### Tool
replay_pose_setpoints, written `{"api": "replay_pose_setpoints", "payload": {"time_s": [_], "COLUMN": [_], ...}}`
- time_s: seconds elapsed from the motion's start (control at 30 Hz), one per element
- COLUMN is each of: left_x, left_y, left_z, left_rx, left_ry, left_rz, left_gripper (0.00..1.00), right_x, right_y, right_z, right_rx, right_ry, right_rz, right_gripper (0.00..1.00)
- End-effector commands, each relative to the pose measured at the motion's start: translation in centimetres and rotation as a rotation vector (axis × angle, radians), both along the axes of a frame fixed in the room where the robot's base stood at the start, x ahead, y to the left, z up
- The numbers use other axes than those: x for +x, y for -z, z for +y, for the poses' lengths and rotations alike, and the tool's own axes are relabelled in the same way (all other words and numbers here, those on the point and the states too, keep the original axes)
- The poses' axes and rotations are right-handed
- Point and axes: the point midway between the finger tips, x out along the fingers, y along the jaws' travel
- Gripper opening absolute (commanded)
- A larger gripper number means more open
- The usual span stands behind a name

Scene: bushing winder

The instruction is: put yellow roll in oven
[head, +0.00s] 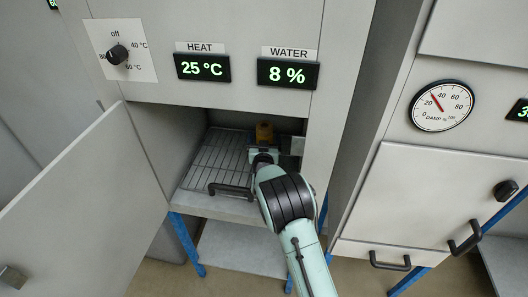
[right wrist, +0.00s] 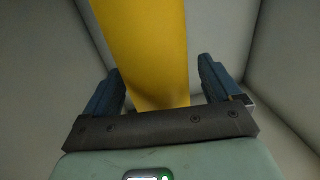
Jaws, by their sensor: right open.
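The yellow roll (head: 264,132) stands inside the oven (head: 168,125), towards the back right of its wire rack. My right arm reaches in through the open oven doorway, and its gripper (head: 262,152) is right in front of the roll. In the right wrist view the roll (right wrist: 145,45) rises upright between the two blue fingers of my right gripper (right wrist: 163,88). The fingers are open, with a gap on each side of the roll. The roll's lower end is partly hidden by the gripper. My left gripper is not in view.
The oven door (head: 85,205) is swung open to the left. The wire rack (head: 218,160) has a dark handle (head: 230,189) at its front, and its left part is clear. A closed cabinet (head: 415,195) stands at right.

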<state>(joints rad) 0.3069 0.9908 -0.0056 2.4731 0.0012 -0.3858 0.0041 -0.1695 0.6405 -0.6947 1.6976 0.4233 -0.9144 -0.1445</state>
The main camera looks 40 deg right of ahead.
Motion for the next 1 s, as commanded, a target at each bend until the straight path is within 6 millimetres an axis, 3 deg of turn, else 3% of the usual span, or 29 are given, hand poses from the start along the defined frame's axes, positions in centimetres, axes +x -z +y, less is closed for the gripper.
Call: {"api": "replay_pose_setpoints", "payload": {"time_s": [0.13,0.43,0.63,1.0], "left_x": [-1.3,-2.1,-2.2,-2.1], "left_y": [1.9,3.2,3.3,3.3], "left_z": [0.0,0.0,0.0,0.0], "left_rx": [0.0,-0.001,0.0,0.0], "left_ry": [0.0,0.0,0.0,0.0], "left_rz": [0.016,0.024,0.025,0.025], "left_gripper": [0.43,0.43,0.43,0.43], "right_x": [-2.7,-6.9,-8.0,-8.0], "right_y": [0.7,0.4,0.3,0.3], "right_z": [2.2,5.8,6.7,6.8], "right_rx": [0.005,0.003,0.001,0.001], "right_ry": [-0.003,-0.002,0.0,0.0], "right_rz": [0.003,0.002,0.003,0.002], "right_gripper": [0.91,0.91,0.91,0.91]}}
